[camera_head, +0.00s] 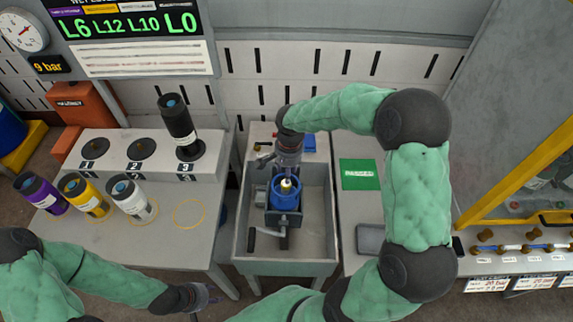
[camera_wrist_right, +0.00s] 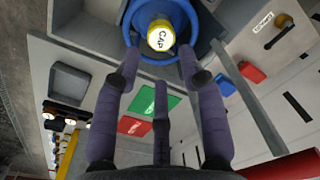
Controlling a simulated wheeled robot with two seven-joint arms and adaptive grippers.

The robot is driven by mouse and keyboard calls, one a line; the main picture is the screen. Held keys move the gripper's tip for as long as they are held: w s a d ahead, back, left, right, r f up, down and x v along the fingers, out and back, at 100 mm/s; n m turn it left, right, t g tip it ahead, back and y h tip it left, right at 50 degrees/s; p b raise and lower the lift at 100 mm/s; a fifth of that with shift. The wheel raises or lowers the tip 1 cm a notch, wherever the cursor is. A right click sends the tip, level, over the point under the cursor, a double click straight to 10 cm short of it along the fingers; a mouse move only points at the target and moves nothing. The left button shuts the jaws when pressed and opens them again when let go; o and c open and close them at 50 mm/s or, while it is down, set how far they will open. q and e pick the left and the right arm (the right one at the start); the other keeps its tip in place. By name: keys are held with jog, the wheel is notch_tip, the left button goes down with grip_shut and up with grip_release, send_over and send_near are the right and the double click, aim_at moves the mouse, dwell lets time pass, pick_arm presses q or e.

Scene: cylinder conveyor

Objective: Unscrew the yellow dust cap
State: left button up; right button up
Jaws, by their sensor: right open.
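The yellow dust cap (camera_head: 287,186), with a white top lettered "CAP" in the right wrist view (camera_wrist_right: 160,36), sits on a blue cylinder (camera_head: 285,199). The cylinder stands upright in a dark vise (camera_head: 283,219) inside a grey trough. My right gripper (camera_head: 288,172) is directly above the cap, pointing down. In the right wrist view its fingers (camera_wrist_right: 160,62) are spread, with the cap beyond and between the tips; I cannot tell if any tip touches. My left gripper (camera_head: 205,296) is low, left of the trough, empty, its fingers apparently apart.
The grey trough (camera_head: 322,235) has raised walls around the vise. On the left table are purple (camera_head: 39,193), yellow (camera_head: 83,195) and white (camera_head: 129,197) cylinders; a black one (camera_head: 178,126) stands in slot 3 of the rack. A green "PASSED" mat (camera_head: 360,174) lies right of the trough.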

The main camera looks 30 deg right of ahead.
aim_at(286, 186)
jog(key=f, duration=0.4)
jog(key=f+b, duration=0.1)
jog(key=f, duration=0.3)
jog(key=shift+w+a, duration=0.1)
jog(key=shift+w, duration=0.1)
grip_shut()
jog(key=n+p, duration=0.1)
jog(key=n, duration=0.3)
jog(key=shift+r, duration=0.1)
jog(key=shift+n+p, duration=0.3)
jog(key=shift+n, duration=0.7)
